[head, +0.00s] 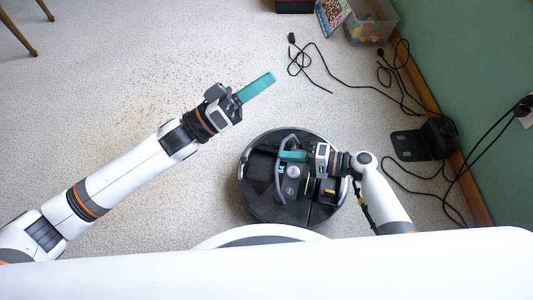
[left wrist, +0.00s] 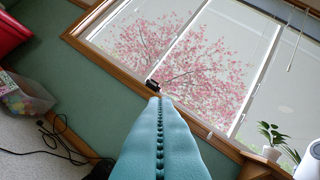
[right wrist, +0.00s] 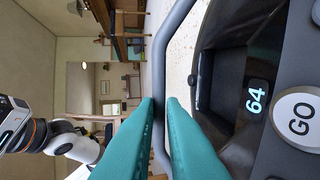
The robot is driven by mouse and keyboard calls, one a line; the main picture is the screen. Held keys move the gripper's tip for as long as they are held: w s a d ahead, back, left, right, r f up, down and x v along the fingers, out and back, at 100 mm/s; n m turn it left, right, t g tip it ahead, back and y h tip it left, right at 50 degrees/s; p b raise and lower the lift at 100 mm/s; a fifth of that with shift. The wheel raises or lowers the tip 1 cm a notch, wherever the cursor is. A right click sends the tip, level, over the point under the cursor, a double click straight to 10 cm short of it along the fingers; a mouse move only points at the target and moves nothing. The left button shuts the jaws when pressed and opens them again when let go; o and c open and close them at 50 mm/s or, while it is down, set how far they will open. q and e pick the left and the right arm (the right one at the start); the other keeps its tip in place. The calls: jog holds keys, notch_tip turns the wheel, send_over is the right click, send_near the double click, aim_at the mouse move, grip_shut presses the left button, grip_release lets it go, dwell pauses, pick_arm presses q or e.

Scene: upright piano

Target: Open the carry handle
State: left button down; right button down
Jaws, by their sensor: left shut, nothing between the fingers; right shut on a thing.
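A round black robot vacuum (head: 262,206) sits on the carpet below centre in the head view. Its grey curved carry handle (head: 278,180) crosses its left part, and in the right wrist view the handle bar (right wrist: 159,60) stands clear of the dark recess. My right gripper (head: 282,156) is over the vacuum with its teal fingers shut on the handle; in the right wrist view the bar passes between the fingertips (right wrist: 160,102). My left gripper (head: 272,76) is shut and empty, up and left of the vacuum. Its teal fingers (left wrist: 160,98) meet in the left wrist view.
A black dock (head: 438,138) stands by the green wall at right, with loose black cables (head: 400,95) on the carpet. A clear bin (head: 372,22) of coloured balls is at top right. Crumbs (head: 180,82) lie left of my left gripper. Open carpet lies at left.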

jog(key=shift+f, duration=0.1)
pick_arm(q)
jog(key=s+a+f+n+y, duration=0.1)
jog(key=a+f+n+y, duration=0.35)
jog(key=f, duration=0.75)
jog(key=s+a+f+n+y, duration=0.2)
jog(key=a+f+n, duration=0.4)
jog(key=f, duration=0.7)
jog(key=s+d+x, duration=0.1)
jog(key=s+x, duration=0.1)
jog(key=x, duration=0.9)
jog(key=shift+d+f+g, duration=0.3)
jog(key=shift+d+f, duration=0.15)
pick_arm(e)
jog(key=shift+a, duration=0.1)
pick_arm(q)
jog(key=shift+m, duration=0.25)
